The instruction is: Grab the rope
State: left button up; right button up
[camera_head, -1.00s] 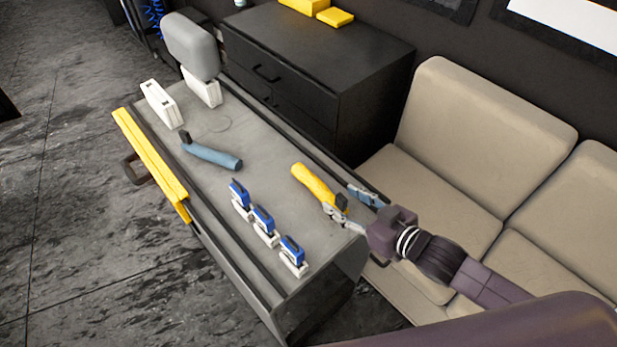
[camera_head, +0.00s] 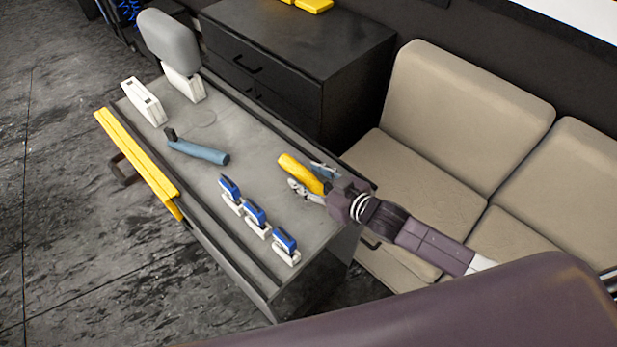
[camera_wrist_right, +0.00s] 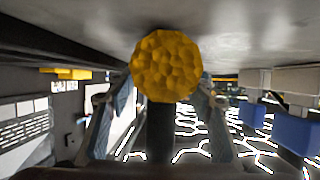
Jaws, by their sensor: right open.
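No plain loose rope shows; a thick yellow rod-like piece (camera_head: 292,165), which may be the rope, lies on the grey cart top near its right end. In the right wrist view its lumpy round yellow end (camera_wrist_right: 166,65) faces the camera, with a dark post-like part below it. My right gripper (camera_head: 315,181) is open, with a finger on either side of the yellow piece's near end. Both fingers also flank it in the wrist view (camera_wrist_right: 158,115). I cannot tell whether they touch it. The gripper hides its near part. My left gripper is not in view.
A beige sofa (camera_head: 430,180) and black cabinet (camera_head: 300,50) stand close behind.

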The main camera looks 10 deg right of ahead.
grip_shut()
dwell(0.3)
jog(key=shift+r, duration=0.15)
